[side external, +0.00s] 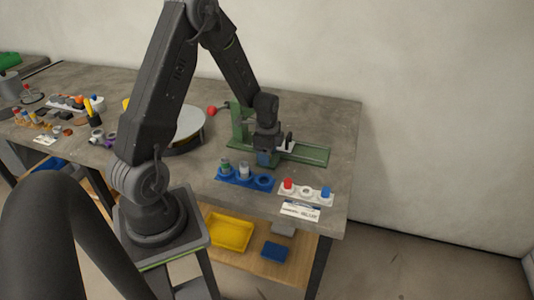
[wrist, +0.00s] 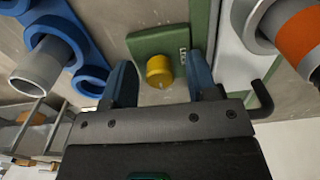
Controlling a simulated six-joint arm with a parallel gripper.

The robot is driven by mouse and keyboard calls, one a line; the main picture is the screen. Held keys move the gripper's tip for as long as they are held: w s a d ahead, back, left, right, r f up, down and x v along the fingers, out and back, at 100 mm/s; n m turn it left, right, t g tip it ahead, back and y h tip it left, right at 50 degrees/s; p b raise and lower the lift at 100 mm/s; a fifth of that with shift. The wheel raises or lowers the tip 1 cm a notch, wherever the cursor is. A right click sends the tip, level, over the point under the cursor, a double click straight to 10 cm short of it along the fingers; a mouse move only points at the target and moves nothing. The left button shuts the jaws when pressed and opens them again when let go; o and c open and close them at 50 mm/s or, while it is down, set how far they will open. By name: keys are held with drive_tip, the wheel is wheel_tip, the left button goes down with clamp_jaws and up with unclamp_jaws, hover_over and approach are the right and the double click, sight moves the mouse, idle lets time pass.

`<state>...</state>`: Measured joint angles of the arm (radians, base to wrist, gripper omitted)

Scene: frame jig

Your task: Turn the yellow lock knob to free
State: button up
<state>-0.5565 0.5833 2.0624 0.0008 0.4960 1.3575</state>
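The yellow lock knob (wrist: 159,71) shows in the wrist view, standing on a green plate (wrist: 150,42) of the jig. My gripper (wrist: 160,80) is open, with one blue finger on each side of the knob and gaps between fingers and knob. In the side view my gripper (side external: 264,157) points down at the green frame jig (side external: 305,153). The knob is hidden there behind my gripper. I cannot read the knob's turn position, since no pointer is clear on it.
A blue holder (side external: 232,177) with grey and green parts stands just in front of the jig. A white holder (side external: 298,190) with red and blue parts is to its right. A round turntable (side external: 190,122) is left of the jig. The table's right end is clear.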

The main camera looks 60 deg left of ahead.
drive_tip(key=shift+r, duration=0.1)
wheel_tip(320, 180, up, 14)
drive_tip(key=shift+f, duration=0.2)
idle(0.4)
